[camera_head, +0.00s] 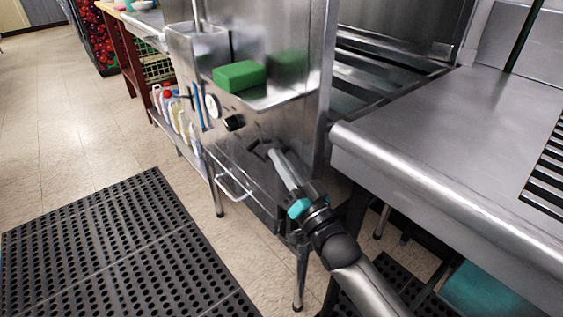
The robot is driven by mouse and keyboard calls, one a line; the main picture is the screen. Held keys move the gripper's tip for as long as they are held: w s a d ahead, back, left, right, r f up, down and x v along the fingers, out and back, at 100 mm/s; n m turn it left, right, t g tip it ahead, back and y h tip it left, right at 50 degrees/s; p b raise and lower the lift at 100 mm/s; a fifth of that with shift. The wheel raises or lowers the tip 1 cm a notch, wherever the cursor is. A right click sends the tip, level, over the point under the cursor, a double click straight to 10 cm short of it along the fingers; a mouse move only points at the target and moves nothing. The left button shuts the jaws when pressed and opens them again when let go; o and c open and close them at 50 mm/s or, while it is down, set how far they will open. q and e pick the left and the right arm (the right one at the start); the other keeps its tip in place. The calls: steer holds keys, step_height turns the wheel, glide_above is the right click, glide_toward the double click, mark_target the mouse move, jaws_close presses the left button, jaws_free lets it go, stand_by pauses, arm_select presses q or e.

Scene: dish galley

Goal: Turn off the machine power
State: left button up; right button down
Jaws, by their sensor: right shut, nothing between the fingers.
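The stainless steel machine (285,117) stands in the middle of the view. Its front panel carries a black knob (234,123) and a round white dial (212,105) to the left of it. My right gripper (262,150) is in front of the panel, to the right of and below the black knob. Its fingers are shut and empty. I cannot tell whether the fingertips touch the panel. No power label can be read, and any switch behind the fingers is hidden. My left gripper is not in view.
A green sponge (239,76) lies on the machine's ledge. A steel counter (430,150) with a rounded edge stands close on the right of my arm. Bottles (166,100) stand on a low shelf at left. A black perforated mat (120,255) covers the floor.

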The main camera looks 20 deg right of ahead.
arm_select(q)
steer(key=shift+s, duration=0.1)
arm_select(e)
steer(key=shift+n, duration=0.3)
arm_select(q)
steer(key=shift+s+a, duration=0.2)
arm_select(e)
steer(key=shift+f+n, duration=0.15)
steer(key=shift+n, duration=0.15)
steer(key=shift+a+y, duration=0.1)
steer(key=shift+y, duration=0.3)
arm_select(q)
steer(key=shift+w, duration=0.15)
arm_select(e)
steer(key=shift+f+n, duration=0.1)
steer(key=shift+n, duration=0.5)
